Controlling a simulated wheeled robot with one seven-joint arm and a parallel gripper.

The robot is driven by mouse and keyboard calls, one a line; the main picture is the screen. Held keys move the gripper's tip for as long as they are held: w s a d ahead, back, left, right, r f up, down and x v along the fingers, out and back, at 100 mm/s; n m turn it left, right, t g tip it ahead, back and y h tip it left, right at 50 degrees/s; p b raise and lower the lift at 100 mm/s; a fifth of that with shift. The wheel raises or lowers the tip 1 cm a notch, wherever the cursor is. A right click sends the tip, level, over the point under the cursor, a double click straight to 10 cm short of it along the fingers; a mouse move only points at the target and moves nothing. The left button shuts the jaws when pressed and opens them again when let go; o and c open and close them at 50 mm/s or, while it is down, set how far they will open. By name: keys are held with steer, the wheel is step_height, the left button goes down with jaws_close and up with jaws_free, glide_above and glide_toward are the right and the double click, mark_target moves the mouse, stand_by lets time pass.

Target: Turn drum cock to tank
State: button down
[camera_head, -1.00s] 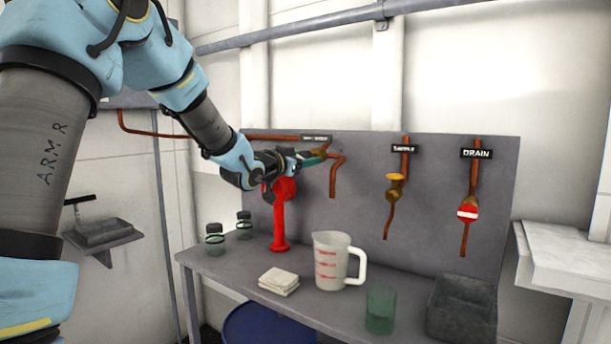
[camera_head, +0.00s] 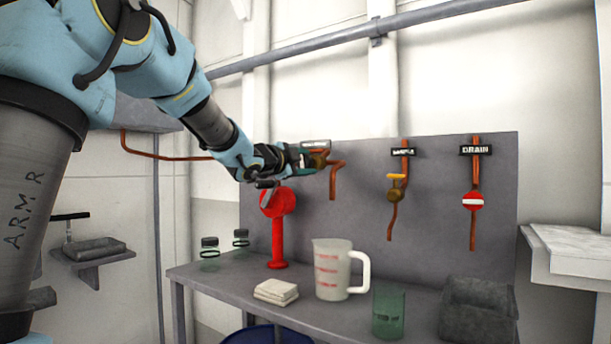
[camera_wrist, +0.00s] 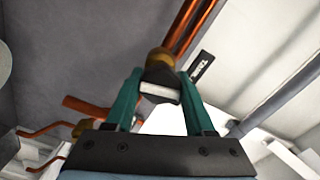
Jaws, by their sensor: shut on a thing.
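A brass cock (camera_head: 319,159) sits on the copper pipe at the left of the grey back panel (camera_head: 360,235), below a dark label plate (camera_head: 316,143) whose words I cannot read here. My gripper (camera_head: 308,160) reaches it from the left. In the wrist view, the green fingers of my gripper (camera_wrist: 158,92) are closed on both sides of the pale-ended handle (camera_wrist: 160,92) of the brass cock (camera_wrist: 160,62). The label plate (camera_wrist: 201,66) stands beside the pipe there. The fingers hide part of the handle, so I cannot tell its exact setting.
A sample cock (camera_head: 395,190) and a red-and-white drain cock (camera_head: 473,201) are to the right. A red stand (camera_head: 278,225) rises just below my gripper.

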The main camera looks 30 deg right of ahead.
steer(key=shift+f+m+b, duration=0.1)
steer(key=shift+m+b, duration=0.75)
steer(key=shift+m, duration=0.25)
steer(key=shift+c, duration=1.3)
jaws_free()
steer(key=v, duration=1.1)
steer(key=shift+b, duration=0.4)
